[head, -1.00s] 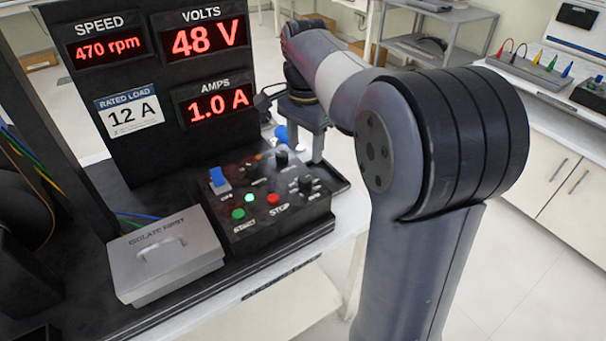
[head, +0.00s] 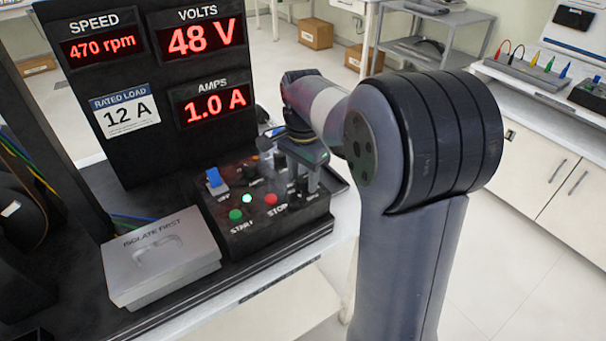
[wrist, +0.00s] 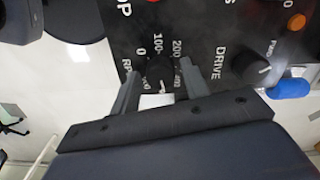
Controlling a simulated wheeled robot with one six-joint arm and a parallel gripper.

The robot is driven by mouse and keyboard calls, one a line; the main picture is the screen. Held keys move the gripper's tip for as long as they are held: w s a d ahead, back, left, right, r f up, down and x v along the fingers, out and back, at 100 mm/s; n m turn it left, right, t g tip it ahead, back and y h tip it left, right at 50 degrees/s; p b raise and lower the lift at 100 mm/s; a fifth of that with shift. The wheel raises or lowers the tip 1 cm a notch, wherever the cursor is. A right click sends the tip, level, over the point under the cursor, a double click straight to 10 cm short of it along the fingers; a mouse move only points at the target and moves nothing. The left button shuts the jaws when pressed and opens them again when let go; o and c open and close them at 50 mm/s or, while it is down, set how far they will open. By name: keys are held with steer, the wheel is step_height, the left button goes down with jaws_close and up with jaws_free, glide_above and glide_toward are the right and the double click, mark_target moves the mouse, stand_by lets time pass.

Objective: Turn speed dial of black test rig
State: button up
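The black test rig's control box (head: 270,236) sits on the bench with a blue switch, a green START button (head: 236,215) and a red STOP button (head: 271,199). In the wrist view the black speed dial (wrist: 160,76) shows, with 0, 100 and 200 marks and RPM lettering around it. My gripper (wrist: 158,88) is open, with one finger on each side of the dial. A gap seems to show between fingers and dial. In the head view my gripper (head: 308,182) is over the box's right side and hides the dial. The speed display (head: 103,48) reads 470 rpm.
Another black knob (wrist: 258,68), by the DRIVE lettering, and an orange light (wrist: 296,22) lie right of the dial in the wrist view. A grey ISOLATE FIRST cover (head: 160,255) stands left of the box. The display panel (head: 150,165) rises behind.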

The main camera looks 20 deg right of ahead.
steer(key=c, duration=0.8)
steer(key=shift+o, duration=0.2)
steer(key=shift+n, duration=0.3)
steer(key=n+p, duration=0.2)
steer(key=shift+r+n, duration=0.15)
steer(key=shift+n, duration=0.15)
steer(key=n+p, duration=0.3)
steer(key=n, duration=0.1)
steer(key=shift+n, duration=0.3)
steer(key=n+p, duration=0.1)
steer(key=n, duration=0.3)
steer(key=shift+n+p, duration=0.7)
steer(key=shift+n, duration=1)
